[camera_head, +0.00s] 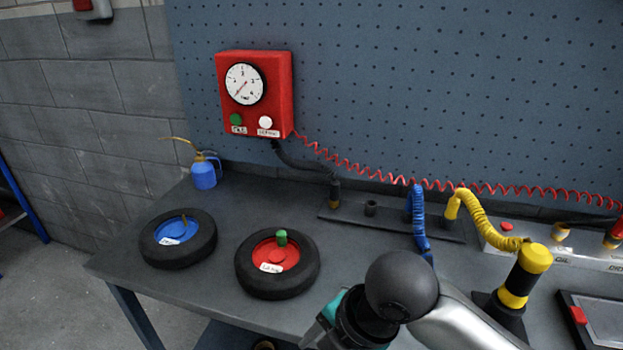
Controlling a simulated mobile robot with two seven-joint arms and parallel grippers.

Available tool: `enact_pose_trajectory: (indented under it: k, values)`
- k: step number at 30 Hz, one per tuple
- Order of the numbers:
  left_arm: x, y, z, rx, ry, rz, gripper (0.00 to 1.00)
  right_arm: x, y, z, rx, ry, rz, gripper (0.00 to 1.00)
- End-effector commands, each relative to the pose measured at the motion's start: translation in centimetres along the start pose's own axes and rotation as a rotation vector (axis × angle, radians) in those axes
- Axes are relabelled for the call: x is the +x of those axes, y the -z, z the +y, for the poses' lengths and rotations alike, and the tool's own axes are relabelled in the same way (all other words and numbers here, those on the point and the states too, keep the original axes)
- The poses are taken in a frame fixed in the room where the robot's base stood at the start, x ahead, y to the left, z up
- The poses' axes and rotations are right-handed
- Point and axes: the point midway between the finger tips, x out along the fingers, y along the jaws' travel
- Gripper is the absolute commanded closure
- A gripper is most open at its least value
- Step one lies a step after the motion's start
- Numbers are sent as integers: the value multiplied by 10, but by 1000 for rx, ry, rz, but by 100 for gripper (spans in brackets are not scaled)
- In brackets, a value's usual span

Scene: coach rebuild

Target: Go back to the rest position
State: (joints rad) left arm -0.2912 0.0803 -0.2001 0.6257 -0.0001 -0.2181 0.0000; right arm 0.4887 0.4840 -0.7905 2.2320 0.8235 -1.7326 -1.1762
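One of my arms comes in from the lower right, and its black rounded joint (401,286) hangs over the front of the workbench (215,297). Beyond that joint the arm bends down to a black and teal part at the bottom edge. I see no fingers there, and nothing held. My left arm does not show.
A blue-hubbed wheel (178,257) and a red-hubbed wheel (254,279) lie on the bench. A blue oil can (205,177) stands behind them. A red gauge box (284,85) hangs above. A yellow-and-black post (532,262) stands beside my arm.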

Motion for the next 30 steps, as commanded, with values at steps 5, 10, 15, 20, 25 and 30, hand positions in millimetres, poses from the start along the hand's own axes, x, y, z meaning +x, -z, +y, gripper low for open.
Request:
enact_pose_trajectory:
  k: [5, 10, 15, 20, 25, 30]
  values:
    - [-1, -14, 2, 0, -3, -24, 50, 14, 9, -7, 393, -96, 32, 40]
    - [-1, -15, 2, 0, -3, -25, 50, 23, 2, -25, 796, -162, 30, 40]
    - [-1, -14, 2, 0, -2, -23, 50, 30, -13, -60, 1216, -209, -10, 40]
    - [0, -12, 1, 0, -2, -20, 50, 34, -29, -106, 1577, -244, -91, 40]
    - [0, -10, 1, 0, -2, -18, 50, 33, -40, -154, 1863, -276, -197, 40]
    - [0, -9, 1, 0, -2, -15, 50, 28, -46, -203, 2095, -311, -322, 40]
